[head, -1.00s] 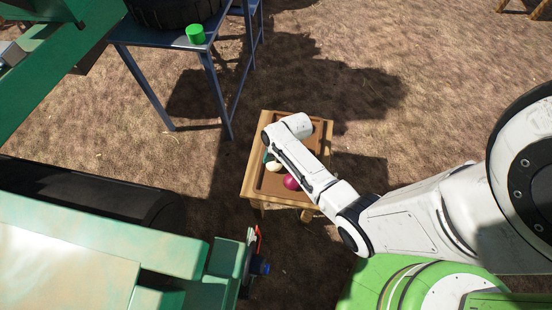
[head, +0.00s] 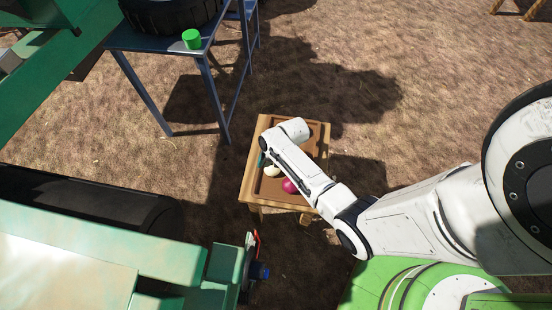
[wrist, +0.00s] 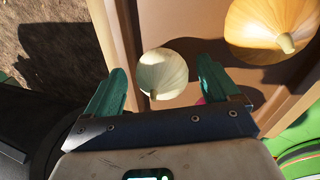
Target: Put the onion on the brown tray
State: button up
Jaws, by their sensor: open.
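A pale white onion (wrist: 162,74) sits between the parted teal fingers of my gripper (wrist: 158,78) in the wrist view. The white onion (head: 271,171) and a purple onion (head: 290,186) show on the brown tray (head: 265,196) in the head view. A yellow onion (wrist: 270,28) lies at the upper right in the wrist view. My gripper is open and low over the tray. I cannot tell whether either finger touches the white onion.
The tray rests on a small wooden table (head: 247,189). Green machinery (head: 90,240) fills the lower left. Bare ground lies to the upper right.

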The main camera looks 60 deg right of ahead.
jog(key=p+v, duration=0.3)
jog(key=v, duration=0.9)
jog(key=s+a+r+m, duration=0.5)
jog(key=a+r+m, duration=0.1)
jog(key=m, duration=0.6)
jog(key=s+a+r+m+g+h, duration=0.1)
jog(key=s+a+r+m, duration=0.5)
jog(key=m, duration=0.6)
jog(key=shift+s+a+g+h, duration=0.2)
jog(key=shift+a+g+h, duration=0.1)
jog(key=shift+a, duration=0.25)
jog(key=shift+c, duration=0.2)
